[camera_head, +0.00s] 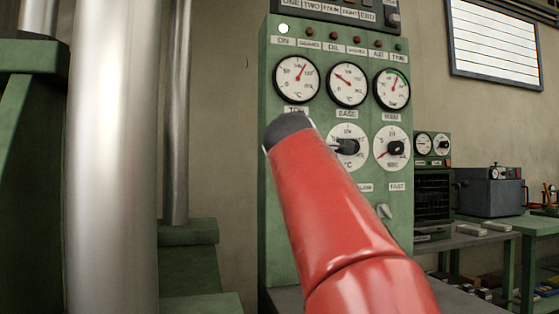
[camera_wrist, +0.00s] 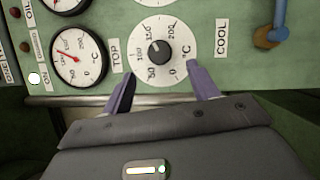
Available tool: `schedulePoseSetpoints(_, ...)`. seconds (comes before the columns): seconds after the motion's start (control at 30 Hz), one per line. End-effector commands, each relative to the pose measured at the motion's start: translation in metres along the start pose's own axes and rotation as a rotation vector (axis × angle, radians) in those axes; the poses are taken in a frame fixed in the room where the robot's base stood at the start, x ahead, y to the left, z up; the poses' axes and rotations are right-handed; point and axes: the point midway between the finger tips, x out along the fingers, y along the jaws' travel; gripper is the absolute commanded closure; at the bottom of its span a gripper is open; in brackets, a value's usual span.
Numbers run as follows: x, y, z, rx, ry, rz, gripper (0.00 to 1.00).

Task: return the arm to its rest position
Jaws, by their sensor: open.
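My gripper (camera_wrist: 162,86) shows in the wrist view with its two purplish fingers spread apart. Nothing is held between them. A white round dial (camera_wrist: 153,25) with a black knob (camera_wrist: 158,50) lies on the green panel just beyond the fingertips. The gap between knob and fingers is hard to judge. In the head view my red arm (camera_head: 335,215) reaches forward to the green control cabinet (camera_head: 273,230). The arm covers part of the cabinet's front, and the open fingers cannot be made out clearly there.
The cabinet carries several gauges, including a left one (camera_head: 296,79), and a right knob dial (camera_head: 391,148). A thick metal column (camera_head: 113,160) stands close on the left. A grey box (camera_head: 491,192) sits on a bench at right. A whiteboard (camera_head: 495,42) hangs behind.

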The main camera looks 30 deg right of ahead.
Motion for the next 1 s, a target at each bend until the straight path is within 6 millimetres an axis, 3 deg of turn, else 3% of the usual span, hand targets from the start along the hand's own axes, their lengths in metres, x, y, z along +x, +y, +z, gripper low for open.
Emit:
schedulePoseSetpoints(0.23, -0.002, -0.003, -0.002, 0.013, 0.005, -0.009, 0.41)
schedulePoseSetpoints(0.37, -0.015, -0.033, -0.018, 0.119, 0.049, -0.091, 0.41)
schedulePoseSetpoints(0.47, -0.04, -0.084, -0.041, 0.284, 0.097, -0.229, 0.41)
schedulePoseSetpoints(0.7, -0.137, -0.234, -0.09, 0.701, 0.102, -0.652, 0.41)
schedulePoseSetpoints(0.9, -0.231, -0.352, -0.109, 0.952, -0.024, -0.981, 0.41)
schedulePoseSetpoints(1.0, -0.273, -0.402, -0.112, 1.039, -0.112, -1.114, 0.41)
